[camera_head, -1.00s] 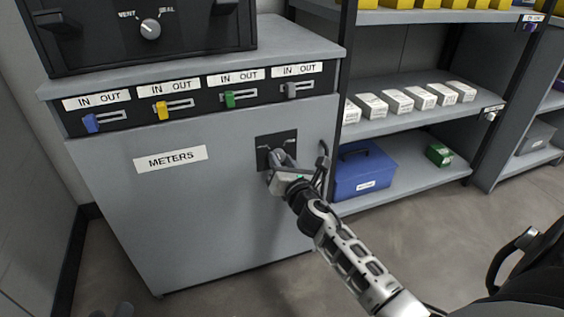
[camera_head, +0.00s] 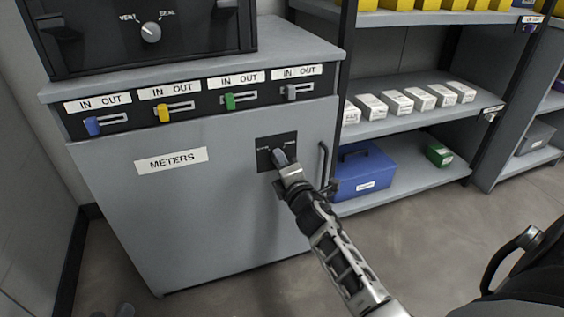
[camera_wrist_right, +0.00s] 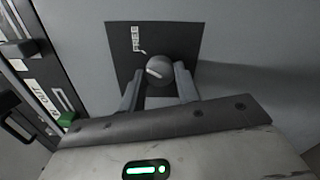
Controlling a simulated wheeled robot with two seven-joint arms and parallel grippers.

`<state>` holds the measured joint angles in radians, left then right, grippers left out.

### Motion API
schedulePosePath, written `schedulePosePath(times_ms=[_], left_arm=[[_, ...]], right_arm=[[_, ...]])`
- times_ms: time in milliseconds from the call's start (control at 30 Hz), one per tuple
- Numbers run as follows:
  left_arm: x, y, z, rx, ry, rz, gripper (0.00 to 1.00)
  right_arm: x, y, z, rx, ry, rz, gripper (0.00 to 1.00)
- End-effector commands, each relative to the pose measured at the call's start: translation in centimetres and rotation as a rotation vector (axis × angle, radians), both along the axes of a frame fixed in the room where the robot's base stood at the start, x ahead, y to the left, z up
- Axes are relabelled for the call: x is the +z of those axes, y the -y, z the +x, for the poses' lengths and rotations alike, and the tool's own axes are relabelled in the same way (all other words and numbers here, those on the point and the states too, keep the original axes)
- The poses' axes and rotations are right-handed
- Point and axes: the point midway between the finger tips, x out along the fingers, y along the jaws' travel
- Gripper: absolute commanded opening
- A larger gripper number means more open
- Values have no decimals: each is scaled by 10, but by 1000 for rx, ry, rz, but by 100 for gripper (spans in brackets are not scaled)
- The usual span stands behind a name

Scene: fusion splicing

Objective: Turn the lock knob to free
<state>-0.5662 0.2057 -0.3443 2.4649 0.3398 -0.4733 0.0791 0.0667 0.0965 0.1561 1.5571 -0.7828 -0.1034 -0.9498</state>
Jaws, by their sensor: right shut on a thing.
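The lock knob (camera_wrist_right: 158,69) is a round grey knob on a dark square plate (camera_wrist_right: 118,40) on the cabinet door. In the wrist view its pale pointer mark runs up and left, roughly towards the side with the FREE label (camera_wrist_right: 135,39). Whether it lines up exactly is unclear. My right gripper (camera_wrist_right: 160,84) is shut on the knob, one finger on each side. In the head view my right gripper (camera_head: 281,160) covers most of the knob, and the plate (camera_head: 264,160) shows around it. Only a small dark tip, apparently of my left gripper (camera_head: 126,310), shows at the bottom edge.
The grey METERS cabinet (camera_head: 200,220) has a vertical door handle (camera_head: 323,165) just right of my right gripper. Coloured IN/OUT sliders (camera_head: 230,101) line its top. A shelf (camera_head: 430,185) with a blue box (camera_head: 364,170) stands to the right. Floor in front is clear.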

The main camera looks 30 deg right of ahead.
Motion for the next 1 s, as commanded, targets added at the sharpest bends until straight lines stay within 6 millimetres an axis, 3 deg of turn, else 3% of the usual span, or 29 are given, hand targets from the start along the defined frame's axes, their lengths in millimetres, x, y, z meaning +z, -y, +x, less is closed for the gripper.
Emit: schedulePosePath(times_ms=[400, 1000], left_arm=[[-3, -2, -1, 1, -7, 39, 36], [-5, -2, -2, 0, -13, 46, 36]], right_arm=[[1, 1, 0, -1, 52, 215, 9], [0, 0, 0, 0, 61, 256, 9]])
